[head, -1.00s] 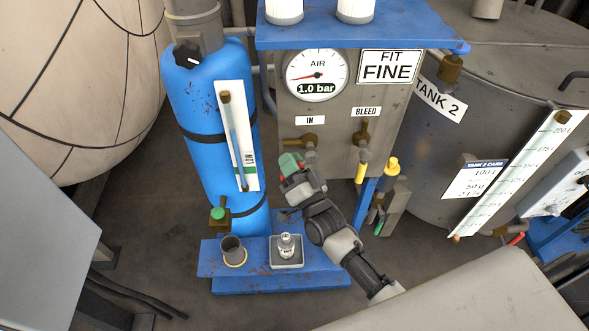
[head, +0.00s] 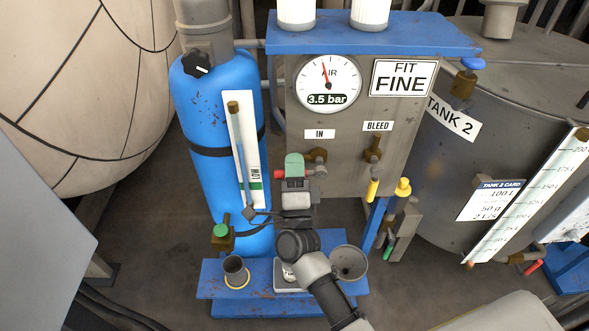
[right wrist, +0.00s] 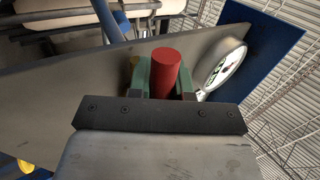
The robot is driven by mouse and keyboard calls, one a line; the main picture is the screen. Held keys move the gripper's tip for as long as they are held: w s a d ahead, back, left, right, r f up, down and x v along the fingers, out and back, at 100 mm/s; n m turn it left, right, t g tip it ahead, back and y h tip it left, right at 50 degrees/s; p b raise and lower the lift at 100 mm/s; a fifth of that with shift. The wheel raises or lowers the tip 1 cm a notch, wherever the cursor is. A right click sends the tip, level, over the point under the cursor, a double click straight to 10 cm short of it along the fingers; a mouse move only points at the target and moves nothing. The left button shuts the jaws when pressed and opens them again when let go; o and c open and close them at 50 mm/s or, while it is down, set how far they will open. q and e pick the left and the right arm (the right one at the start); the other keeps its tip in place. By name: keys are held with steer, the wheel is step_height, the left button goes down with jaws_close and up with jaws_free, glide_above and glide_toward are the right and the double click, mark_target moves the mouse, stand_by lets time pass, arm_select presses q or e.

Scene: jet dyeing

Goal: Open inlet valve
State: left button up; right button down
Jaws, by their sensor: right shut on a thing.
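The inlet valve (head: 317,155) is a brass fitting under the IN label (head: 320,134) on the grey panel in the head view. Its red handle (right wrist: 165,75) fills the middle of the right wrist view, between green finger pads. My right gripper (head: 294,162) is shut on this handle, just left of the brass fitting; in the head view the gripper mostly hides the handle. The AIR gauge (head: 327,83) above reads 3.5 bar. My left gripper is not in view.
The bleed valve (head: 373,153), with a yellow-tipped handle, is right of the inlet valve. A blue cylinder (head: 205,120) stands close on the left. A small cup (head: 236,268) and a grey funnel-like cup (head: 348,262) are below, at the blue base (head: 212,292).

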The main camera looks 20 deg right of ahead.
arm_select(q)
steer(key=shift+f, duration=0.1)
arm_select(e)
steer(key=shift+r+m+h, duration=0.15)
steer(key=shift+m+h, duration=0.25)
steer(key=shift+m, duration=0.2)
steer(key=c, duration=1)
jaws_free()
steer(key=shift+c, duration=0.2)
arm_select(q)
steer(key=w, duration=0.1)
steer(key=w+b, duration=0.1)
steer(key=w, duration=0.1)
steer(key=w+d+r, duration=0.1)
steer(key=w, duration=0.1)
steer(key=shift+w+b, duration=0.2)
steer(key=shift+b, duration=0.2)
arm_select(e)
steer(key=v, duration=1.1)
steer(key=shift+r, duration=0.15)
